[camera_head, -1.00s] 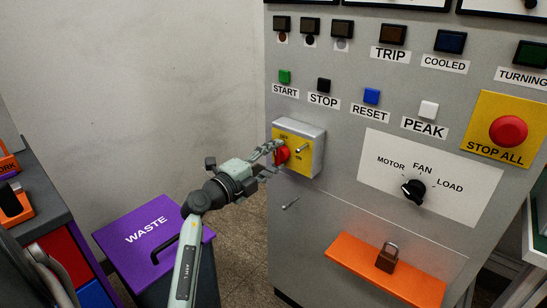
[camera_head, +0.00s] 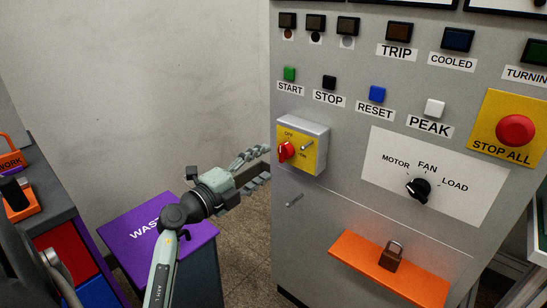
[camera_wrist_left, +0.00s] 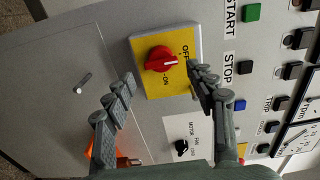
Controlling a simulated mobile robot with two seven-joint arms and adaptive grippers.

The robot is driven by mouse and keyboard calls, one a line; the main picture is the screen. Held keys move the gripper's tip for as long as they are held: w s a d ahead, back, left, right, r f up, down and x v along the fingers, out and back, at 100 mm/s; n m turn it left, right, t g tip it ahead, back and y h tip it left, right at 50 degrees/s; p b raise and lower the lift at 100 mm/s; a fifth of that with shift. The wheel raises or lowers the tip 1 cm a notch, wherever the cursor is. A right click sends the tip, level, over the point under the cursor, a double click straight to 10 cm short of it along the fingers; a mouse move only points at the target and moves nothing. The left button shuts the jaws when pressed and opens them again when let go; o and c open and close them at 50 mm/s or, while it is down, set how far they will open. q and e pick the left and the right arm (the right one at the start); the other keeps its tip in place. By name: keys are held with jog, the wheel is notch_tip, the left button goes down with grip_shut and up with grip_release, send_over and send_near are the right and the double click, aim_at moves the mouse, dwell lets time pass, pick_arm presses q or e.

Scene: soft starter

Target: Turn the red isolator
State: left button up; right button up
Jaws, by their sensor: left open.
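The red isolator (camera_head: 286,151) is a red rotary knob on a yellow plate (camera_head: 316,160) on the grey cabinet's left side. It also shows in the left wrist view (camera_wrist_left: 160,60), with its white mark pointing toward the OFF side. A small metal pin sticks out of the plate beside it. My left gripper (camera_head: 265,165) is open and empty, just left of the knob and apart from it. In the left wrist view its fingers (camera_wrist_left: 165,78) spread on either side of the knob's line, with the plate beyond. My right gripper is out of view.
The grey cabinet carries push buttons, a STOP ALL button (camera_head: 515,130) and a black selector knob (camera_head: 418,188). A small metal lever (camera_head: 294,200) sticks out below the isolator. A padlock (camera_head: 391,255) stands on an orange shelf (camera_head: 352,262). A purple WASTE bin (camera_head: 125,225) stands at left.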

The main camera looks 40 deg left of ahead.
pick_arm(q)
jog(key=s, duration=0.5)
jog(key=shift+s+a, duration=0.2)
jog(key=shift+s, duration=0.15)
notch_tip(320, 180, down, 24)
jog(key=w+a+n+g+y, duration=0.15)
jog(key=n+g+y, duration=0.4)
jog(key=n, duration=0.95)
jog(key=s+d+f+n+g+h, duration=0.1)
jog(key=s+d+f+g, duration=0.4)
jog(key=s+f, duration=0.5)
jog(key=s+d+f+g+h, duration=0.2)
jog(key=s+d+f+g, duration=0.3)
jog(key=s+f, duration=0.6)
notch_tip(320, 180, down, 5)
jog(key=shift+d+r+n, duration=0.1)
jog(key=shift+d+n, duration=0.3)
jog(key=shift+d, duration=0.8)
